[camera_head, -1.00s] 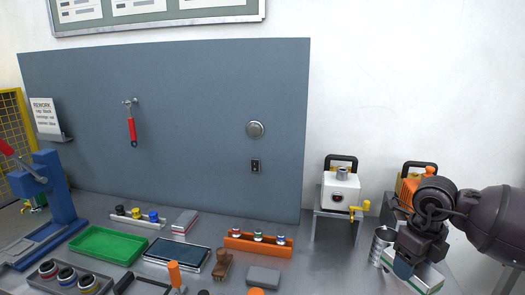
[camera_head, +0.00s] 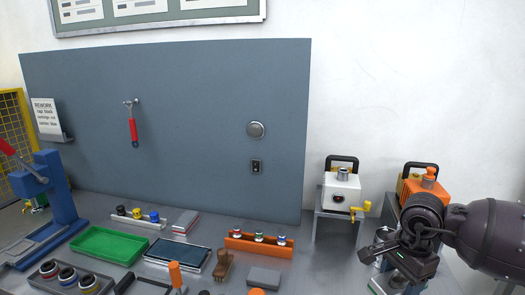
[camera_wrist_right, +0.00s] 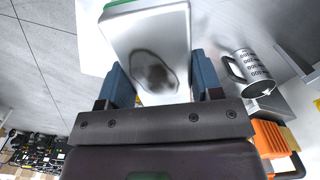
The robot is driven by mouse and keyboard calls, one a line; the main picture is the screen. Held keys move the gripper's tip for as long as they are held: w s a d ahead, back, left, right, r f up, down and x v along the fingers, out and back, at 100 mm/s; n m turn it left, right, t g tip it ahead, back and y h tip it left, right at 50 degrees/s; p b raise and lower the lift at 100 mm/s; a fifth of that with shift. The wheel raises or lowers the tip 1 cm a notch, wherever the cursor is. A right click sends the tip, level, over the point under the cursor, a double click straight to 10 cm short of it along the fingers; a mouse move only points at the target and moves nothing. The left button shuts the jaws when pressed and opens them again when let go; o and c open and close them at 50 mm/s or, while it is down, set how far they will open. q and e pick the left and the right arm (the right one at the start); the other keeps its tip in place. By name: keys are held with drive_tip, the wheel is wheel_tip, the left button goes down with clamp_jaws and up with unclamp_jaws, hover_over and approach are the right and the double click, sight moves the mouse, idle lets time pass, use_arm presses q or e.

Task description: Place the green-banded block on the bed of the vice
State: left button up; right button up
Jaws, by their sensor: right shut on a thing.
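The block (camera_wrist_right: 150,45) fills the upper middle of the right wrist view. It is white with a dark smudge on its face and a strip of green at its top left edge. My right gripper (camera_wrist_right: 158,78) is shut on it, with a blue finger on each side. In the head view my right gripper (camera_head: 392,250) is at the right, in front of the orange machine, and mostly hides the block. My left gripper is not in view. I cannot pick out the vice with certainty.
A metal mug (camera_wrist_right: 248,70) is close beside the gripper. An orange machine (camera_head: 415,187) and a white machine (camera_head: 340,194) stand behind. An orange rack (camera_head: 258,246), a green tray (camera_head: 110,243) and a blue press (camera_head: 58,195) stand farther left. Small items crowd the front.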

sight(386, 285)
drive_tip(key=n, duration=0.2)
drive_tip(key=a+n, duration=0.1)
drive_tip(key=n, duration=0.1)
drive_tip(key=a+f+n, duration=0.1)
drive_tip(key=n, duration=0.1)
drive_tip(key=shift+s, duration=0.35)
drive_tip(key=n, duration=0.1)
drive_tip(key=a+n, duration=0.1)
drive_tip(key=n, duration=0.1)
drive_tip(key=a+f+n, duration=0.1)
drive_tip(key=shift+s+n, duration=0.4)
drive_tip(key=a+n, duration=0.2)
drive_tip(key=s+a+n, duration=0.1)
drive_tip(key=a, duration=0.1)
drive_tip(key=shift+a+f, duration=0.1)
drive_tip(key=shift+f, duration=0.15)
